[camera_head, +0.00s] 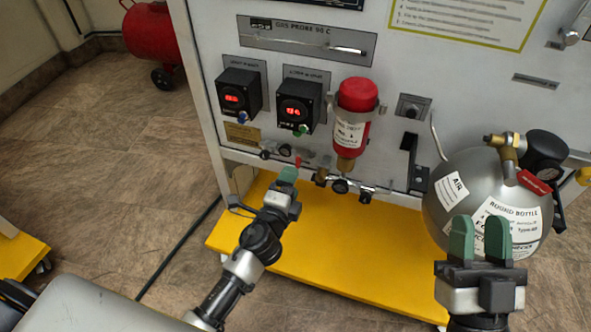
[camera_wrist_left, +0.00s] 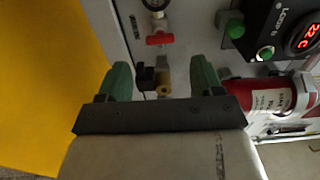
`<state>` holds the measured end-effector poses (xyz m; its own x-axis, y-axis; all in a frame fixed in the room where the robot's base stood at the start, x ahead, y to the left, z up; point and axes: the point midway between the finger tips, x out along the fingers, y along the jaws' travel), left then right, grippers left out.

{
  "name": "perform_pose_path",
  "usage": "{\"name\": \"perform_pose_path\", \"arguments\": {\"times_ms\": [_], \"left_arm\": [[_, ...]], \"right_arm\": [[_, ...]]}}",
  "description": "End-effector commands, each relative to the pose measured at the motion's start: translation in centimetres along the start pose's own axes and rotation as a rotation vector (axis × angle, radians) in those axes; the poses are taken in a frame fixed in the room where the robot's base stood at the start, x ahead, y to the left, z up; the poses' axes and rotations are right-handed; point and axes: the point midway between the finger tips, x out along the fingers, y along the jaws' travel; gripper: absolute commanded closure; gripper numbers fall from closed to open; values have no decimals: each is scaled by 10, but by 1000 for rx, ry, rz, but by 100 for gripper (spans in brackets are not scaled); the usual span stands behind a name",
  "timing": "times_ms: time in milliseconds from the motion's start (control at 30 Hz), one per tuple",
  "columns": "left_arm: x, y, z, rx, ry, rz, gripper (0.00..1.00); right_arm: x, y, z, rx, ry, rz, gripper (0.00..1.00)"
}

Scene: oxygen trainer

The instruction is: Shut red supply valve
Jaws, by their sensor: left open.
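The red supply valve is a small red handle (camera_head: 298,161) low on the white panel in the head view, just beyond my left fingertips. In the left wrist view the red valve handle (camera_wrist_left: 160,39) sits below a round gauge, ahead of and above the gap between the fingers. My left gripper (camera_head: 288,175) is open, with its green fingers (camera_wrist_left: 162,78) apart and nothing between them. It does not appear to touch the handle. My right gripper (camera_head: 479,237) is open and empty, in front of the round grey bottle.
A red-capped cylinder (camera_head: 356,110) hangs right of the valve, with brass fittings (camera_head: 346,164) below it. Two black displays (camera_head: 239,93) are above. A yellow base (camera_head: 320,275) juts out under the panel. The grey round bottle (camera_head: 445,215) stands at right.

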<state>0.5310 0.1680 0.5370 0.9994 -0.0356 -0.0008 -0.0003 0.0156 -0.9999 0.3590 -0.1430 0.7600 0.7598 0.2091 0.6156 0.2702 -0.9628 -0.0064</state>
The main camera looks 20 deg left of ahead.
Motion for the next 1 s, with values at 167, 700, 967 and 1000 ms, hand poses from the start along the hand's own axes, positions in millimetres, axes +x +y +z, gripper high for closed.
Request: {"name": "perform_pose_path", "arguments": {"times_ms": [167, 700, 967, 1000], "left_arm": [[-33, 1, 0, -2, -1, 2, 34], [-52, 0, 0, 1, 0, 0, 34], [-52, 0, 0, 1, 0, 0, 34], [-52, 0, 0, 1, 0, 0, 34]], "right_arm": [[0, 0, 2, -1, -15, 1, 63], [0, 0, 0, -1, 3, 1, 63], [1, 0, -1, 0, 7, 1, 63], [1, 0, -1, 0, 8, 1, 63]]}}
